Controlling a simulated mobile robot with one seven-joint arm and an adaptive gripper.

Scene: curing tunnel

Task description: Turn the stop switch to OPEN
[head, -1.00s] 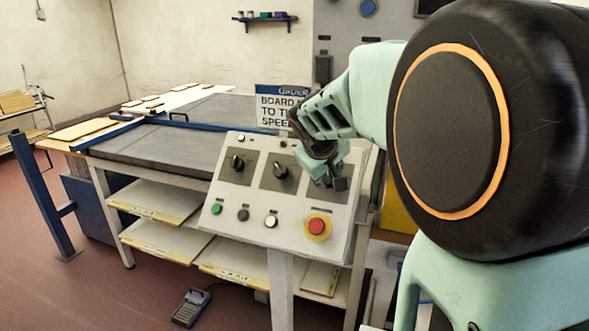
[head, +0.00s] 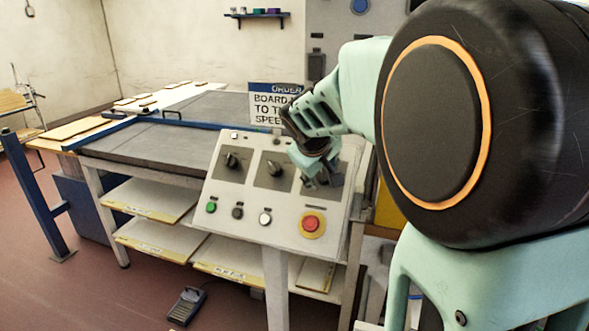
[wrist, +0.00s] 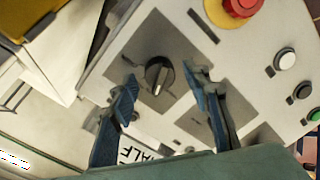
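A sloped white control panel (head: 284,213) carries a row of dark rotary switches on grey plates. The left switch (head: 231,160) and middle switch (head: 275,169) show in the head view. In the wrist view, a black knob (wrist: 158,75) on a grey plate, the one nearest the red button, lies between the fingers of my gripper (wrist: 161,80). The fingers are open, one on each side, with gaps to the knob. I cannot read any switch label, so I cannot tell which is the stop switch.
A red button on a yellow collar (head: 311,224) sits below my gripper. Green (head: 211,207), black and white buttons line the panel's lower edge. A sign (head: 272,105) stands behind the panel. A conveyor table (head: 150,146) extends left; a foot pedal (head: 187,306) lies on the floor.

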